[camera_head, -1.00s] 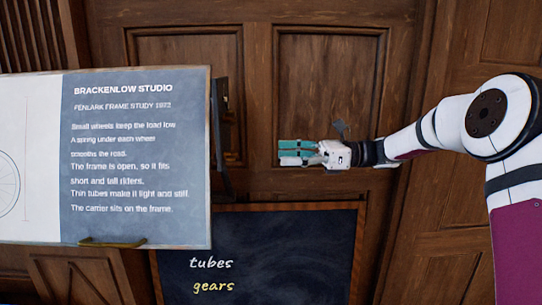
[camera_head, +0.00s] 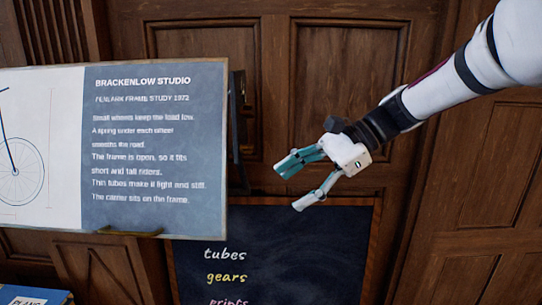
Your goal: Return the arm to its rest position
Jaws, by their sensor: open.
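My gripper (camera_head: 287,189) hangs in front of the dark wooden panelling, right of the drafting board and above the top edge of the chalkboard. Its two teal-padded fingers are spread apart and point down and to the left. Nothing is between them. My white arm (camera_head: 450,87) comes in from the upper right and slopes down to the gripper, with a black wrist section.
A drafting board (camera_head: 155,215) with printed text and a wheel drawing stands at left. A framed chalkboard (camera_head: 310,255) reading "tubes" and "gears" is below my gripper. A blue book (camera_head: 50,297) lies at lower left. Wooden panelling (camera_head: 480,200) fills the background.

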